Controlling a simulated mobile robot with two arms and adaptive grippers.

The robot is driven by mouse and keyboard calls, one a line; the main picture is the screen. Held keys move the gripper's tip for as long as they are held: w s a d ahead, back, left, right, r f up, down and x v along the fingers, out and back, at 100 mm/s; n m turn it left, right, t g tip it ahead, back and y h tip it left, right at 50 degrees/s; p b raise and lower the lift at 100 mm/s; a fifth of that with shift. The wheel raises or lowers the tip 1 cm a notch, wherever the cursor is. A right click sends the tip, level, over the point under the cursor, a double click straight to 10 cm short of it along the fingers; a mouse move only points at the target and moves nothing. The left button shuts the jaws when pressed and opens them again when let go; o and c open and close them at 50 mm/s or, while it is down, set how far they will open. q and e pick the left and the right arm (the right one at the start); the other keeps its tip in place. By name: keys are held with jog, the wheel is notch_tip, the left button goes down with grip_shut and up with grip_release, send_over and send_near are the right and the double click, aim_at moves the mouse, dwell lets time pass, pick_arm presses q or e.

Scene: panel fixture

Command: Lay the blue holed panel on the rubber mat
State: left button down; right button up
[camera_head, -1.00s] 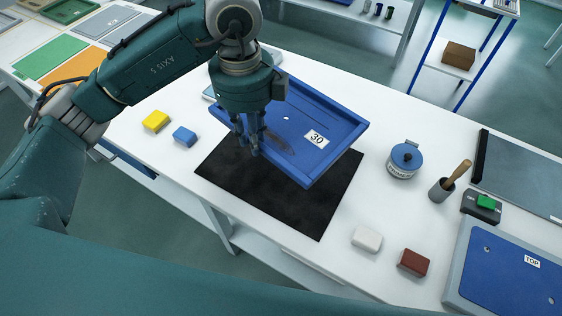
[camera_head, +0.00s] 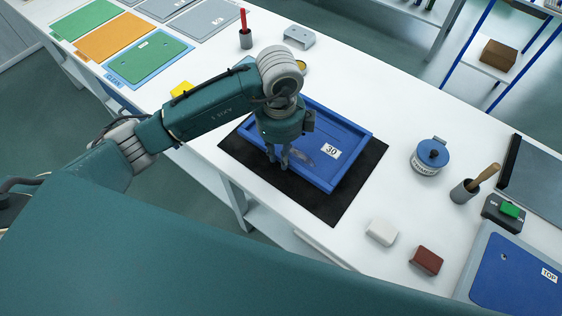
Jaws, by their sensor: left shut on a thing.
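The blue panel (camera_head: 325,130) has a raised rim and a white label reading 30. It is level and over the black rubber mat (camera_head: 340,193), on it or just above it; I cannot tell whether they touch. Mat shows along the left, front and right of the panel. My left gripper (camera_head: 279,163) points down over the panel's left part and is shut on the panel; the exact grip point is unclear. My left arm and gripper hide the panel's left side. My right gripper is out of view.
A white block (camera_head: 381,231) and a brown block (camera_head: 426,261) lie front right of the mat. A blue-lidded tin (camera_head: 430,157) and a grey cup (camera_head: 464,191) stand to the right. Another blue panel (camera_head: 520,280), marked TOP, lies at far right. A yellow block (camera_head: 182,88) is at left.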

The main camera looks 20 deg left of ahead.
aim_at(281, 171)
pick_arm(q)
notch_tip(281, 171, down, 3)
jog(key=shift+f, duration=0.7)
jog(key=c, duration=1.6)
grip_release()
jog(key=shift+f, duration=0.1)
jog(key=shift+o, duration=0.2)
